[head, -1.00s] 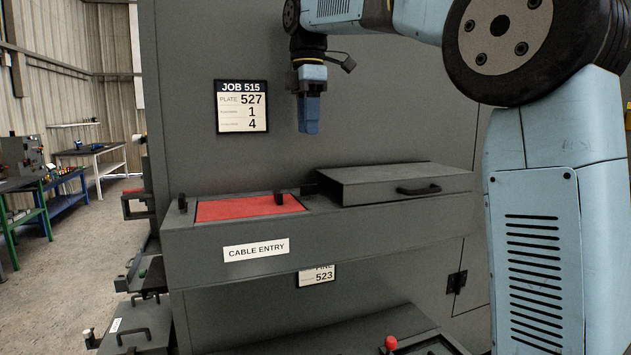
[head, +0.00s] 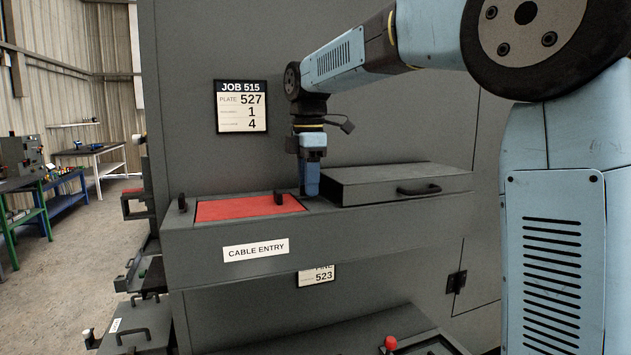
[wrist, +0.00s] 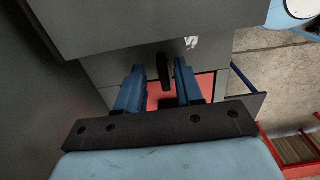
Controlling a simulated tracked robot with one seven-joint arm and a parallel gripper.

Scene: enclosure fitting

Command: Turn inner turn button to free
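A red panel (head: 240,207) lies in the top of the grey cable entry ledge. A dark upright piece (head: 182,203) stands at its left end, and another dark piece (head: 279,198) stands near its right end. My gripper (head: 309,191) points down just right of that second piece, by the grey box. In the wrist view my gripper (wrist: 158,78) is open, its two blue fingers apart. A dark turn button (wrist: 165,72) shows between them, with no clear contact. The fingertips partly hide the ledge there, and I cannot tell the button's exact angle.
A grey box (head: 390,184) with a dark front handle stands on the ledge close to the right of my gripper. The tall grey wall with the job card (head: 241,106) rises behind. The space above the red panel is clear.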

